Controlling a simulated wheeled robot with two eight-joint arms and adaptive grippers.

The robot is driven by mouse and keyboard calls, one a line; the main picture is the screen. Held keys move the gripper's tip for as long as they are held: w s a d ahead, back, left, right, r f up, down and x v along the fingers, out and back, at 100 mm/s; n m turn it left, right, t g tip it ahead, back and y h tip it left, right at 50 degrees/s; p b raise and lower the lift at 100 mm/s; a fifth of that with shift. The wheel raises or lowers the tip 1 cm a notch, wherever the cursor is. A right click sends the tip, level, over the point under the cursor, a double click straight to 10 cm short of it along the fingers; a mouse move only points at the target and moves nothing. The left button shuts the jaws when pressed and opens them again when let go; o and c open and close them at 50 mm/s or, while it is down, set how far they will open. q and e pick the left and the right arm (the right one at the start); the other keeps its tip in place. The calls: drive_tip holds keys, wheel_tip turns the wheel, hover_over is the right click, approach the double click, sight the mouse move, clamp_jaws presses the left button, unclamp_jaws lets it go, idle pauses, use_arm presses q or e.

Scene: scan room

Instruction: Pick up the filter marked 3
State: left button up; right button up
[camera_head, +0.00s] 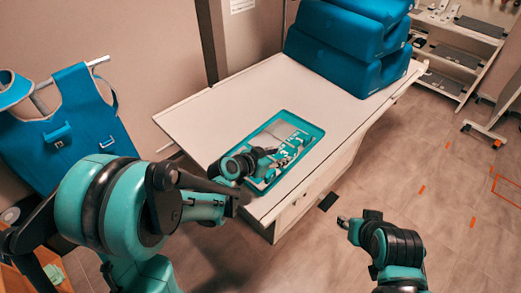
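A teal-rimmed tray (316,127) lies on the white table near its front edge. Several small grey and white pieces lie in it. A white mark that looks like a 3 (285,153) shows in the tray's right half, but the filter's own outline is too small to make out. My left gripper (270,154) reaches over the tray's left and middle part and hides some of it. Its fingers point right, close to the pieces; whether they touch anything is unclear. My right gripper (343,222) is away from the table, over the floor at lower right.
The white table (210,113) has free room left of and behind the tray. Blue cushions (345,45) are stacked at its back right. A blue apron (85,125) hangs at left. A shelf rack (455,45) stands at the back right. Open floor lies right of the table.

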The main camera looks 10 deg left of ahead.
sight(290, 153)
use_arm(q)
drive_tip(key=b+x, duration=0.1)
drive_tip(key=x, duration=0.2)
drive_tip(key=b+x, duration=0.2)
drive_tip(key=x, duration=0.2)
drive_tip(key=shift+f, duration=0.4)
drive_tip(key=shift+w+d, duration=0.1)
drive_tip(key=shift+w, duration=0.15)
clamp_jaws()
